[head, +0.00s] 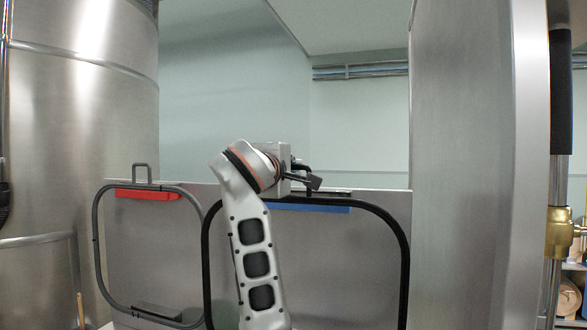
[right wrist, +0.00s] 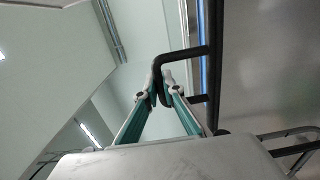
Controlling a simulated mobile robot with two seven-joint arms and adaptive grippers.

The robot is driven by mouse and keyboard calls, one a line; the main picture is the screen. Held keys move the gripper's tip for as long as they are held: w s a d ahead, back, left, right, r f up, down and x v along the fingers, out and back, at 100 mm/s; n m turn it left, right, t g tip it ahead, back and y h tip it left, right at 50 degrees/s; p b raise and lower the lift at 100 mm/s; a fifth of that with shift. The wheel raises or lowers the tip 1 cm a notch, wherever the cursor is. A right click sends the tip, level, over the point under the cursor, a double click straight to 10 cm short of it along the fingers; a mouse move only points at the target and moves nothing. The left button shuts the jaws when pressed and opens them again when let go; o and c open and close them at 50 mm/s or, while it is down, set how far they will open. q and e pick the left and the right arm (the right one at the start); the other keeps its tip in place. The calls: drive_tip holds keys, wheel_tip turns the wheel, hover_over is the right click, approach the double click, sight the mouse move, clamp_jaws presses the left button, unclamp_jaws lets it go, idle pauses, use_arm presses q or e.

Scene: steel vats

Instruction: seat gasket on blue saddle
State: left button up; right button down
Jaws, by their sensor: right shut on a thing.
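The black gasket (head: 404,245), a large rounded frame with a handle on its top bar, hangs upright in front of the steel panel. My right gripper (head: 313,182) is at its top; in the right wrist view the teal-padded fingers (right wrist: 161,88) are shut on the handle (right wrist: 185,55). The blue saddle (head: 325,209) is a strip on the panel, showing just under the gasket's top bar. It also shows as a thin blue line in the right wrist view (right wrist: 203,40), close beside the bar (right wrist: 215,60). I cannot tell whether they touch. My left gripper is not in view.
A grey gasket (head: 97,250) with its own handle (head: 141,169) hangs around the red saddle (head: 148,195) at the left. A steel vat (head: 80,120) stands at the far left. A tall steel wall (head: 460,160) closes the right side. Space above the panel is free.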

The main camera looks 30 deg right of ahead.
drive_tip(key=shift+d+p, duration=0.15)
drive_tip(key=shift+p, duration=0.15)
drive_tip(key=shift+p+x, duration=0.4)
drive_tip(key=shift+x, duration=3.5)
drive_tip(key=c, duration=2.1)
unclamp_jaws()
drive_tip(key=shift+r, duration=0.15)
drive_tip(key=v, duration=1.2)
